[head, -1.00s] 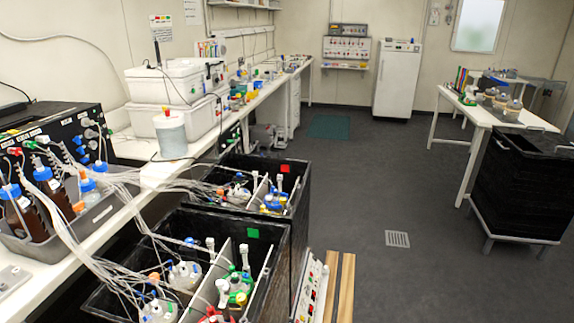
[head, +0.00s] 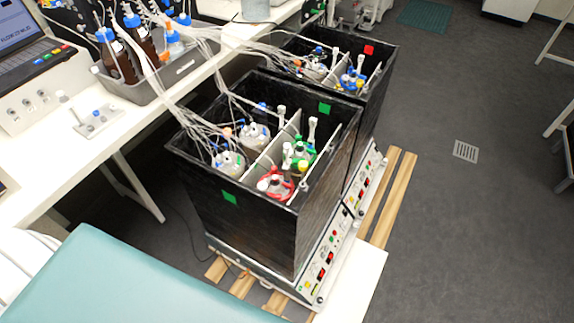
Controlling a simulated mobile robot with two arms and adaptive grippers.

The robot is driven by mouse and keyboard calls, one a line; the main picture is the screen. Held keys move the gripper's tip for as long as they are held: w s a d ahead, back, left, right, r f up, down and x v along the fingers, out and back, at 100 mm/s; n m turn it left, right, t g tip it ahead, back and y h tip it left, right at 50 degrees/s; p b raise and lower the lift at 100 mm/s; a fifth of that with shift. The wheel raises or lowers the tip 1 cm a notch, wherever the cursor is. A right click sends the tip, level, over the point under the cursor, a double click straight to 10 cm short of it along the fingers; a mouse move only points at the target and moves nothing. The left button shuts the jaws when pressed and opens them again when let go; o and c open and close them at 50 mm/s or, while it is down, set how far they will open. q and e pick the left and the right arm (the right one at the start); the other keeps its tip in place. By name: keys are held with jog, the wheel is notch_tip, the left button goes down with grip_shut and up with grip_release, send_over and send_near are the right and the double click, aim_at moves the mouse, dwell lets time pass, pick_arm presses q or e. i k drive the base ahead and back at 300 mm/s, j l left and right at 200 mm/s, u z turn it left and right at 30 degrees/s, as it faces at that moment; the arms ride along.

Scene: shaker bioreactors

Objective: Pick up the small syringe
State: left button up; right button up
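I cannot make out a small syringe for certain. Slim white upright pieces stand in the front black box (head: 240,228), one near its middle divider (head: 272,155) and another white piece (head: 312,128) closer to the right wall. They are too small to identify. A small white plate with fittings (head: 97,120) lies on the white bench (head: 80,165) at the left; its details are also too small to tell. Neither of my grippers is in view.
A second black box (head: 378,95) stands behind the first. Tubes (head: 190,85) run from the bench into both boxes. A grey tray (head: 150,92) holds brown bottles. A teal surface (head: 130,280) fills the lower left. Grey floor (head: 460,230) is open at right.

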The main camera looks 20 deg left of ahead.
aim_at(286, 169)
jog(key=j+z, duration=0.3)
jog(key=j, duration=0.35)
jog(key=k+j+z, duration=0.15)
jog(key=j+z, duration=0.2)
jog(key=j, duration=0.3)
